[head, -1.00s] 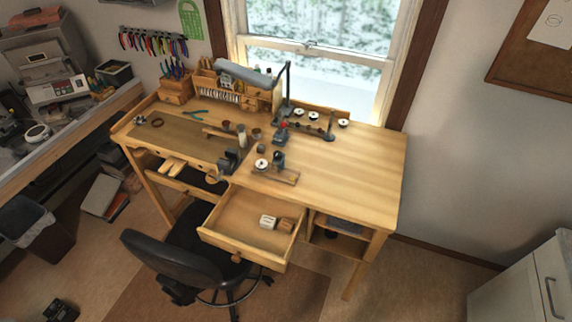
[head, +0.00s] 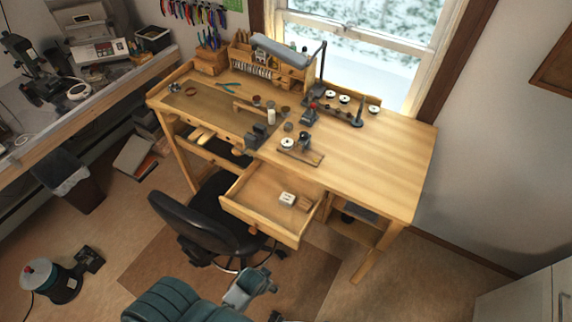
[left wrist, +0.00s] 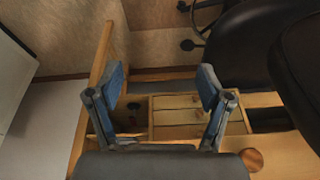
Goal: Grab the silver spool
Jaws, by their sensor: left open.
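Several small spools with pale, silver-white tops stand on the wooden workbench (head: 385,150). One spool (head: 287,143) is near the bench's front edge by a small wooden stand. Others are a spool (head: 344,99), a spool (head: 329,94) and a spool (head: 374,109) in a row at the back. I cannot tell which is the silver one. In the left wrist view my left gripper (left wrist: 162,85) is open with nothing between its fingers, and no spool shows there. In the head view my left arm is low at the bottom, well short of the bench. My right gripper is not in view.
An open drawer (head: 245,207) holding a small white block (head: 287,198) juts from the bench front. A black chair (head: 207,222) stands before it. The bench's right side is clear.

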